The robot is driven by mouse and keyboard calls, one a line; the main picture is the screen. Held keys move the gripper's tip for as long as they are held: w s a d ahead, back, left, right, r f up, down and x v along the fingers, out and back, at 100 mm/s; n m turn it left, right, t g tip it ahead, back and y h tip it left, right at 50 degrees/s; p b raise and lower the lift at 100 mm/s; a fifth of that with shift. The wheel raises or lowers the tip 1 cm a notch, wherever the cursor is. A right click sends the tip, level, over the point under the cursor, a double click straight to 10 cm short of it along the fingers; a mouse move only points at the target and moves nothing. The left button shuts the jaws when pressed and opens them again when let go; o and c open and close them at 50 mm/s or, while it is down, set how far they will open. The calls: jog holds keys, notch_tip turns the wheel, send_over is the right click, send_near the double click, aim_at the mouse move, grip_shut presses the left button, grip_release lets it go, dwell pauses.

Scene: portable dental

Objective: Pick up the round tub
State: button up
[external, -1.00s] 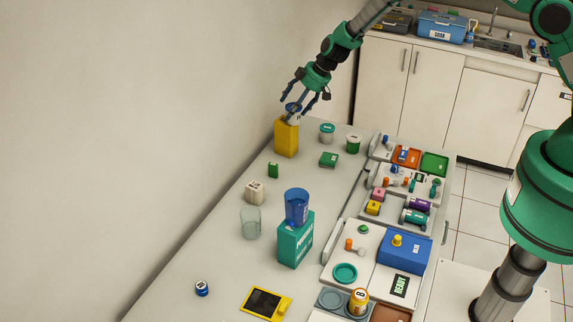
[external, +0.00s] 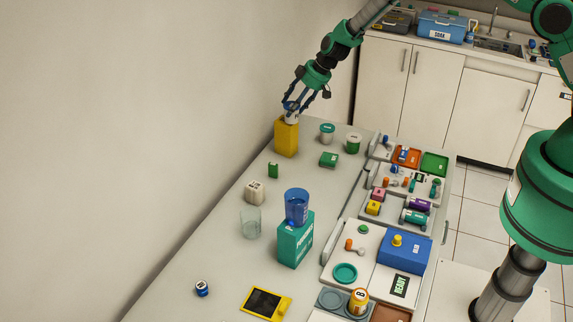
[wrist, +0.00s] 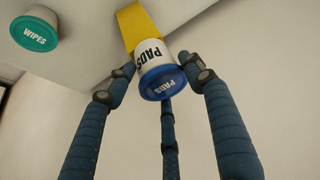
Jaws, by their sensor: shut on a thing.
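The round tub (external: 292,117) is white with a blue lid and is labelled PADS in the wrist view (wrist: 160,82). It is at the top of a tall yellow box (external: 286,140) at the far left of the counter. My gripper (external: 292,106) is above the box with its fingers shut on the tub. In the wrist view, two fingertips press its sides and a third finger comes up at the lid side. I cannot tell whether the tub still touches the yellow box (wrist: 132,22).
A teal-lidded WIPES tub (wrist: 36,34) shows in the wrist view. Trays (external: 433,165) with small items line the right edge. The wall is close on the left.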

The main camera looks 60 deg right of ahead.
aim_at(288, 103)
jog(key=shift+r, duration=0.45)
notch_tip(288, 103, up, 2)
jog(key=shift+r, duration=0.1)
jog(key=s+a+r+b, duration=0.1)
jog(key=s+b, duration=0.4)
jog(key=s, duration=1.1)
jog(key=shift+a+b, duration=0.3)
jog(key=shift+r, duration=0.1)
jog(key=shift+w, duration=0.15)
jog(key=shift+w+d+r+b, duration=0.15)
jog(key=shift+w+b, duration=0.6)
jog(key=shift+w, duration=0.4)
jog(key=shift+w, duration=0.1)
jog(key=shift+w+d+f+p, duration=0.3)
jog(key=shift+w+p, duration=0.25)
jog(key=shift+w, duration=2.05)
jog(key=shift+w+d+f+p, duration=0.25)
jog(key=shift+w+p, duration=0.3)
jog(key=shift+w, duration=2.1)
jog(key=shift+w+d+f+p, duration=0.25)
jog(key=shift+w+p, duration=0.3)
jog(key=shift+w, duration=2.05)
